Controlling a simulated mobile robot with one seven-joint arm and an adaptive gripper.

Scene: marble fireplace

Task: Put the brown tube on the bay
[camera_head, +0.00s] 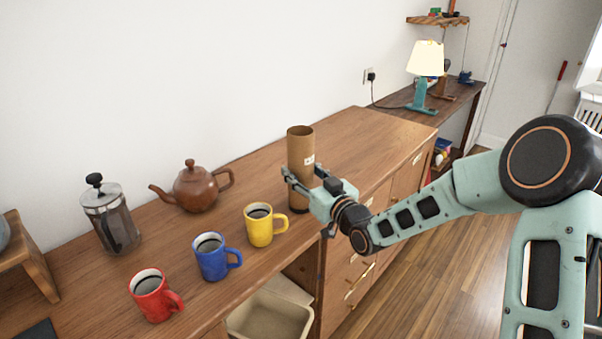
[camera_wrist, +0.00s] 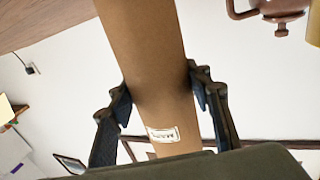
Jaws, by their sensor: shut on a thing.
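The brown tube (camera_head: 300,146) is a tall, open-topped cardboard cylinder with a small white label. It stands upright at the sideboard's front edge; I cannot tell whether its lower end touches the wood. My gripper (camera_head: 303,177) is shut on the tube from the right, around its middle. In the wrist view the tube (camera_wrist: 145,45) runs between the two dark fingers (camera_wrist: 160,92), with its printed label near the palm. Nothing is clearly marked as the bay; an open compartment (camera_head: 303,268) shows in the sideboard's front below the tube.
On the sideboard (camera_head: 350,135) stand a French press (camera_head: 112,222), a brown teapot (camera_head: 195,188), and red (camera_head: 150,298), blue (camera_head: 210,260) and yellow (camera_head: 259,228) mugs. A beige bin (camera_head: 268,318) sits below. The top right of the tube is clear. A lamp (camera_head: 425,65) stands farther back.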

